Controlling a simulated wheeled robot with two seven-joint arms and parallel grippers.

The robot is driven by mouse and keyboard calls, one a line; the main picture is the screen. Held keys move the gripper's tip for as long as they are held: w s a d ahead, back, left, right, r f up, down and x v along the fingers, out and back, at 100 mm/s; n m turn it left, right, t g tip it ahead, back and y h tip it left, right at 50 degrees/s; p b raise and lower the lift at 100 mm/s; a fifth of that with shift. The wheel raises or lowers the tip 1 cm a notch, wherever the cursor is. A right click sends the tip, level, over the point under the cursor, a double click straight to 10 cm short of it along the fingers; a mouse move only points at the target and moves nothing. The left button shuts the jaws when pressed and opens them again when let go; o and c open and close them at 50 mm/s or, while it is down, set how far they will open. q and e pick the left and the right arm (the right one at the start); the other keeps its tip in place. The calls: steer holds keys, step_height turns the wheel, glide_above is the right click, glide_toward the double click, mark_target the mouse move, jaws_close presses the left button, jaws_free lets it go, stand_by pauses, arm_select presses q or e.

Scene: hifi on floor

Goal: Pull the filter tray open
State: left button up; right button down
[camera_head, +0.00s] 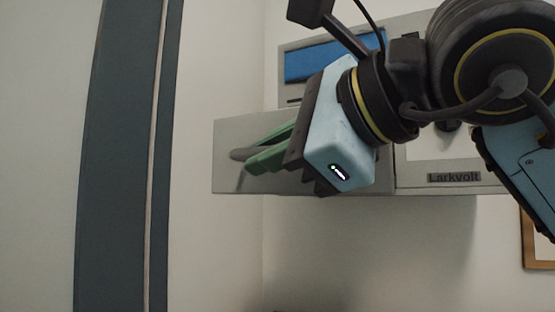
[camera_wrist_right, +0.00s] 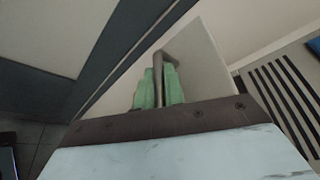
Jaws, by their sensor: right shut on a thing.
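The filter tray (camera_head: 228,172) is a pale grey front panel low on a wall-mounted grey unit (camera_head: 438,160) marked "Larkvolt". Its left end reaches well past the unit's upper body, so it appears to stand out from it. My right gripper (camera_head: 262,156) comes in from the right, with its green fingers shut on the tray's grey handle (camera_head: 240,154). In the right wrist view the handle (camera_wrist_right: 158,66) runs between the two fingers (camera_wrist_right: 158,88), against the tray panel (camera_wrist_right: 192,62). My wrist hides the tray's right part. My left gripper is out of view.
A blue panel (camera_head: 312,62) sits on the unit's upper part. A dark vertical band (camera_head: 118,150) stands at left, with pale wall beside it. A wooden frame (camera_head: 530,240) shows at lower right. The space below the tray looks clear.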

steer(key=c, duration=1.5)
jaws_free()
